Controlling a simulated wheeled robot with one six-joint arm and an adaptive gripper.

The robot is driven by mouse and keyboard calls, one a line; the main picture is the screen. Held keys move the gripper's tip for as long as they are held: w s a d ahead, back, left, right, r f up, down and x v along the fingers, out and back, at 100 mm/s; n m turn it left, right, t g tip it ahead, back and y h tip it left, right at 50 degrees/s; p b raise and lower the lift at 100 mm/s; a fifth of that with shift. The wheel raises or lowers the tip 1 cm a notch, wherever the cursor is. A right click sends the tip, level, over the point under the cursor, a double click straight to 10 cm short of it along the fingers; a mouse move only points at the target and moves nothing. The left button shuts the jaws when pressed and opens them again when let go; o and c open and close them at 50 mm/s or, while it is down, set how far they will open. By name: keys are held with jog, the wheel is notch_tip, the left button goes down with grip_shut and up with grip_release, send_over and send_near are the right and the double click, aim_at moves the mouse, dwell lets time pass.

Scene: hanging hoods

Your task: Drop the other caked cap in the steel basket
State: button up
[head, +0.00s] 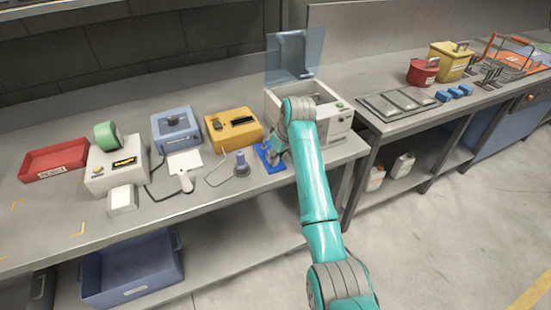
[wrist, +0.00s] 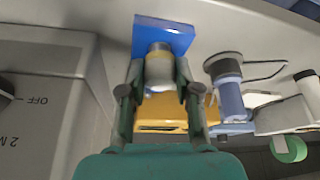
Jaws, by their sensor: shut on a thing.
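My gripper (wrist: 160,98) is shut on a short pale cylinder with a grey metal end (wrist: 160,67), which looks like the caked cap. The cylinder is against or just in front of a blue block (wrist: 150,32); I cannot tell whether they touch. In the head view the blue stand (head: 264,160) is on the bench, partly covered by my arm, and the cap is hard to make out. A blue-grey capped cylinder (head: 242,165) stands to its left, also in the wrist view (wrist: 229,95). I cannot make out the steel basket for certain.
A yellow box (head: 225,141), blue box (head: 167,140) and white paddle (head: 183,178) are to the left. Right bench holds a red pot (head: 423,74) and wire racks (head: 491,76).

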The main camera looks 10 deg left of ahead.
notch_tip(320, 180, up, 9)
jog(key=shift+f, duration=0.2)
dwell(0.3)
